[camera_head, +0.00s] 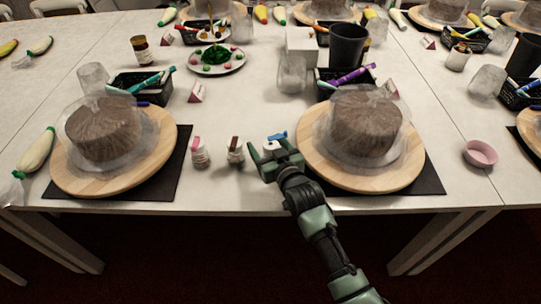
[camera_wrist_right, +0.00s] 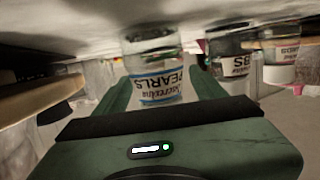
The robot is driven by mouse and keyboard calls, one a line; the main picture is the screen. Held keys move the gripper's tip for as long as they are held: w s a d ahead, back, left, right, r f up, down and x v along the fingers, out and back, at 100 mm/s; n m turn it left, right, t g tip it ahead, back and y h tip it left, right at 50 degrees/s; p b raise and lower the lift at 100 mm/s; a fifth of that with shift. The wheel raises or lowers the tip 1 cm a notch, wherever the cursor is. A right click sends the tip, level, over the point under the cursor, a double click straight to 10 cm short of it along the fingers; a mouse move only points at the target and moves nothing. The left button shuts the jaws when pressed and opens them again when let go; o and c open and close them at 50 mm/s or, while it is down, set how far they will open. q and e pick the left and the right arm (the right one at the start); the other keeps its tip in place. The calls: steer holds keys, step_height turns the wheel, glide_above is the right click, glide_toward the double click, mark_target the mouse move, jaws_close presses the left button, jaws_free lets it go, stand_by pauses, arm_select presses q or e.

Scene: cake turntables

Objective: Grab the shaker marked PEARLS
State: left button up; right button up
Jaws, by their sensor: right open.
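The PEARLS shaker (camera_wrist_right: 160,85) appears upside down in the right wrist view, with its label facing the camera. In the head view its blue lid (camera_head: 277,136) shows, while my gripper hides most of its body. My right gripper (camera_head: 269,152) is open, with its fingers on either side of the shaker. In the right wrist view the shaker stands between the green fingers (camera_wrist_right: 160,98); I cannot tell whether either finger touches it. My left gripper is not in view.
A brown-lidded shaker (camera_head: 235,150) and a pink-lidded shaker (camera_head: 200,153) stand to the left. A wooden turntable (camera_head: 312,160) with a wrapped cake (camera_head: 367,122) is close on the right. Another turntable (camera_head: 160,160) is at the left. The table's front edge is near.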

steer(key=shift+r, duration=0.1)
jaws_close()
